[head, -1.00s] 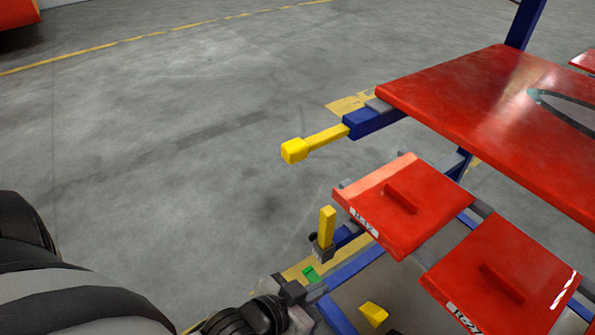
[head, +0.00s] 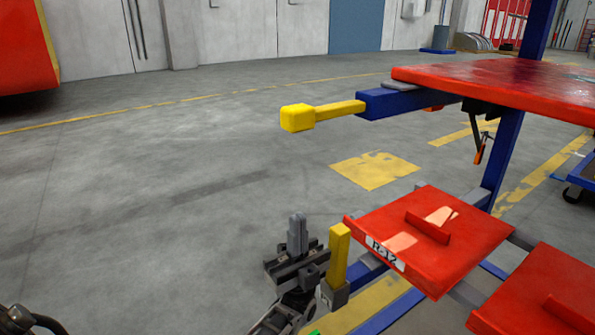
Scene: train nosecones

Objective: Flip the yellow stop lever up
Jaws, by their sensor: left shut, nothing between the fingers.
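A short yellow lever (head: 339,255) stands upright, slightly tilted, in a grey bracket (head: 333,295) on the blue frame, left of the red R-12 panel. My left gripper (head: 297,222) is just left of this lever, fingers pointing up and shut with nothing between them. A gap shows between its fingers and the lever; whether its body touches the lever or bracket I cannot tell. Higher up, a yellow bar with a blocky end (head: 298,118) sticks out level to the left from a blue beam. My right gripper is not in view.
The red R-12 panel (head: 390,240) and a second red panel (head: 550,290) are close on the right. A large red top (head: 500,85) is above them on a blue post (head: 505,150). The grey floor to the left is clear.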

